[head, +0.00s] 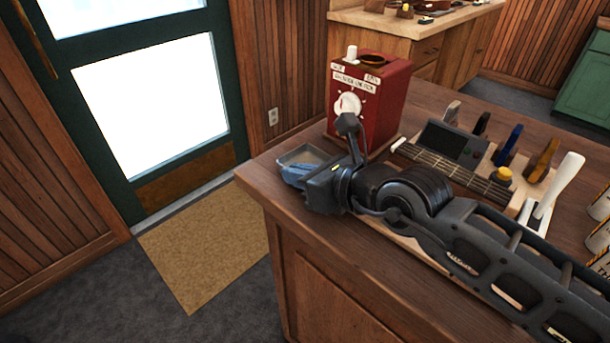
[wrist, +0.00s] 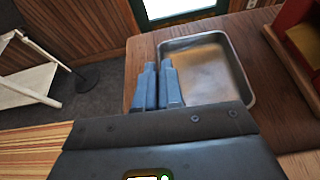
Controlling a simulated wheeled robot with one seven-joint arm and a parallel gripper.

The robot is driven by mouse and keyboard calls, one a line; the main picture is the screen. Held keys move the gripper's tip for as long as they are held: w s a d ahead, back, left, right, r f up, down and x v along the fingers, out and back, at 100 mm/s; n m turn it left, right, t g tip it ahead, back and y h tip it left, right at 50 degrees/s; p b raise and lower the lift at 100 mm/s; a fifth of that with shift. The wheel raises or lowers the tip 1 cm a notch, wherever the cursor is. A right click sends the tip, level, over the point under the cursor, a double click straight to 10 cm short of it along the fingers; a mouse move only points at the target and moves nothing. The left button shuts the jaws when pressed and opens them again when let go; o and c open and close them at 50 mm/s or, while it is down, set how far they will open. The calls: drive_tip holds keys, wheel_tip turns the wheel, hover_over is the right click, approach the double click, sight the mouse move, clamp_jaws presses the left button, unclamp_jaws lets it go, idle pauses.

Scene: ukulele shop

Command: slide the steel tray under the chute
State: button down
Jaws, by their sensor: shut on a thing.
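The steel tray (wrist: 208,66) is a shallow, empty rectangular pan on the wooden counter. In the head view the tray (head: 299,155) sits near the counter's left corner, partly hidden by my gripper. My gripper (wrist: 157,66) has two blue-grey fingers, close together and shut on the tray's left wall in the wrist view. In the head view my gripper (head: 294,171) reaches down at the tray's near side. The red box (head: 372,98) with a white dial and labels stands right of the tray, apart from it. Its side (wrist: 298,28) shows a wooden opening; I cannot clearly make out the chute.
The counter (head: 262,176) ends just left of the tray. A mat (head: 205,245) lies on the floor by the door.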

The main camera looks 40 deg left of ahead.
sight(320, 163)
drive_tip(key=shift+t, duration=0.7)
drive_tip(key=w, duration=0.3)
drive_tip(key=w+d+r, duration=0.1)
drive_tip(key=w, duration=0.1)
drive_tip(key=shift+d, duration=0.1)
drive_tip(key=shift+w+f, duration=0.3)
drive_tip(key=shift+f, duration=0.05)
drive_tip(key=shift+w+f, duration=0.1)
drive_tip(key=shift+w, duration=0.15)
drive_tip(key=shift+s, duration=0.15)
drive_tip(key=c, duration=1.6)
unclamp_jaws()
drive_tip(key=shift+c, duration=0.2)
drive_tip(key=o, duration=0.5)
drive_tip(key=shift+s, duration=0.25)
drive_tip(key=shift+c, duration=0.2)
drive_tip(key=shift+s+a+f, duration=0.1)
drive_tip(key=shift+s+a, duration=0.05)
drive_tip(key=shift+a, duration=0.05)
drive_tip(key=shift+g, duration=0.3)
